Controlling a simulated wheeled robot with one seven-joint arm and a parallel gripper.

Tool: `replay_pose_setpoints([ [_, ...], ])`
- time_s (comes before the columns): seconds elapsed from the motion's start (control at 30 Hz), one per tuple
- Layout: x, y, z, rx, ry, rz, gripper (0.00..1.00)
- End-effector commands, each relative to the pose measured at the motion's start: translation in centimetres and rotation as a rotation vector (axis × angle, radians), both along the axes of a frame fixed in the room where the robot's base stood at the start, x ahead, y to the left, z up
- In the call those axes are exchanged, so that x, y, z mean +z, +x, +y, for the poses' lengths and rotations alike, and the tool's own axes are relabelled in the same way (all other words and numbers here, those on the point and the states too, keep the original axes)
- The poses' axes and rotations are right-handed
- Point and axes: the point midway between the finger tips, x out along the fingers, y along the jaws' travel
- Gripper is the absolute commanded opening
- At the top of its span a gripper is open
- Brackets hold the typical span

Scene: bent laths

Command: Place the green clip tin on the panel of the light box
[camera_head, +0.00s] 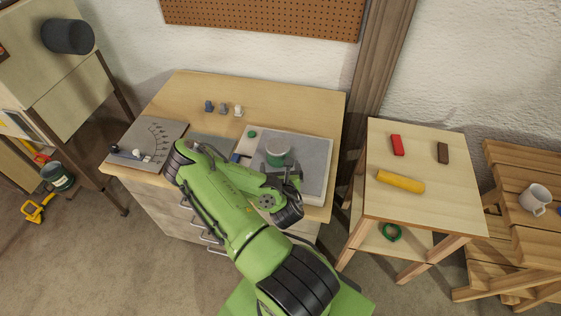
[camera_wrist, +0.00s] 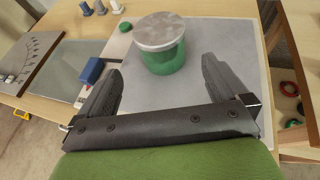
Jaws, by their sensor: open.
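In the head view the tin (camera_head: 278,150) sits near the middle of the light box panel (camera_head: 313,159), partly hidden by my arm. My gripper (camera_wrist: 160,84) is open, its two dark fingers spread on the near side of the tin. The tin is just beyond the fingertips, with a gap showing; nothing is between the fingers. In the head view my gripper (camera_head: 290,176) is low over the panel.
A green knob (camera_wrist: 125,27) and a blue block (camera_wrist: 92,70) lie left of the panel. Several small pegs (camera_head: 223,108) stand at the back of the desk. A side table (camera_head: 432,155) at right holds red, brown and yellow blocks.

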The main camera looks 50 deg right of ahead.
Motion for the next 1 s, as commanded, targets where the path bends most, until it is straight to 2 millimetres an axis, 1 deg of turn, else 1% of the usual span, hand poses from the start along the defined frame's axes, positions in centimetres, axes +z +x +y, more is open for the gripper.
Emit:
replay_pose_setpoints([
  [0.03, 0.7, -0.2, 0.1, -0.001, -0.001, 0.003, 1.00],
  [0.3, 0.4, -0.2, 0.3, -0.013, 0.010, -0.011, 1.00],
  [0.37, 0.5, 0.3, 0.5, -0.045, 0.066, -0.050, 1.00],
  [0.47, 1.0, 2.3, 1.6, -0.155, 0.270, -0.177, 1.00],
  [0.57, 2.1, 4.9, 4.0, -0.299, 0.560, -0.328, 1.00],
  [0.6, 2.8, 6.0, 5.3, -0.356, 0.680, -0.383, 1.00],
  [0.67, 4.2, 7.5, 7.5, -0.442, 0.861, -0.454, 1.00],
  [0.7, 5.4, 8.4, 9.1, -0.502, 0.981, -0.495, 1.00],
  [0.77, 7.6, 9.4, 11.8, -0.591, 1.154, -0.541, 1.00],
  [0.8, 9.2, 9.9, 13.6, -0.651, 1.261, -0.564, 1.00],
  [0.87, 11.9, 10.0, 16.3, -0.742, 1.408, -0.583, 1.00],
  [0.9, 13.8, 9.8, 18.1, -0.806, 1.494, -0.590, 1.00],
  [0.97, 16.7, 8.9, 20.6, -0.904, 1.604, -0.594, 1.00],
  [1.0, 18.6, 8.0, 22.1, -0.972, 1.666, -0.594, 1.00],
])
